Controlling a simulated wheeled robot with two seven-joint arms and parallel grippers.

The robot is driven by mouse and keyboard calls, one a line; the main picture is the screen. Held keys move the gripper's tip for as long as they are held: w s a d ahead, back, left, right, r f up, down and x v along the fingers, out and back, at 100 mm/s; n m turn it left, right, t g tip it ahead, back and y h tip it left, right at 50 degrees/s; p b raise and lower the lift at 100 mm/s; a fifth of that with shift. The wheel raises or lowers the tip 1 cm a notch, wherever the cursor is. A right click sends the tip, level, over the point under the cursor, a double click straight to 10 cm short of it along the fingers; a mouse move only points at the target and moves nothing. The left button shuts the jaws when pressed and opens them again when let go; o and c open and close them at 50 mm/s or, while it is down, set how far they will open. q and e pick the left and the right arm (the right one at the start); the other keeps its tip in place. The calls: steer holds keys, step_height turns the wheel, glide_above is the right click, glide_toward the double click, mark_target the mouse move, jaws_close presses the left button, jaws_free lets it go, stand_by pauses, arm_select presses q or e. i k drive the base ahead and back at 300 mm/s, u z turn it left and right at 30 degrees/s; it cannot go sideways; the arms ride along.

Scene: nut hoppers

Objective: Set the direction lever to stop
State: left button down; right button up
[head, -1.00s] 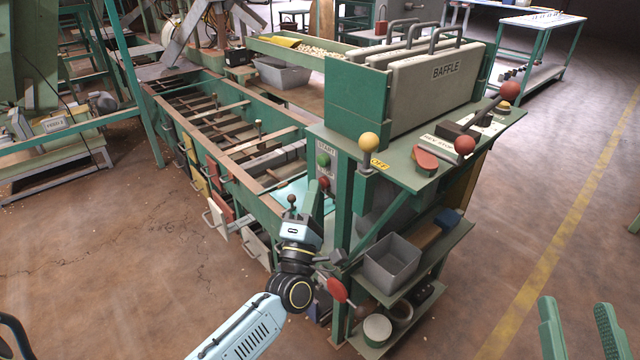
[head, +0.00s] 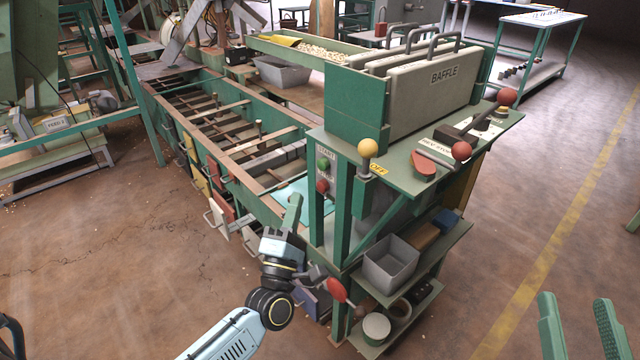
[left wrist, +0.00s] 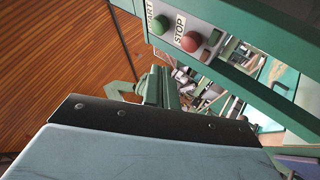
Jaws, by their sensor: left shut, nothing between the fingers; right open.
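The direction lever appears to be the dark lever with a red ball knob (head: 461,150) beside a white plate (head: 436,146) on the green shelf, whose small lettering seems to read REV and STOP. Which mark it points to is too small to tell. My left gripper (head: 294,207) is shut and empty, low and left of that shelf, near the panel with the green start button (head: 323,164) and red stop button (head: 322,186). The left wrist view shows its green fingers (left wrist: 158,88) apart from the red button (left wrist: 191,41). My right gripper (head: 576,302) is open and empty at lower right.
A yellow-knobbed lever (head: 367,148) stands by an OFF label. A red handle (head: 423,164) and another red ball (head: 507,97) are on the same shelf. The BAFFLE box (head: 430,88) rises behind. A grey bin (head: 391,260) sits below.

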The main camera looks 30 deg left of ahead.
mark_target(507, 97)
steer(key=k, duration=1)
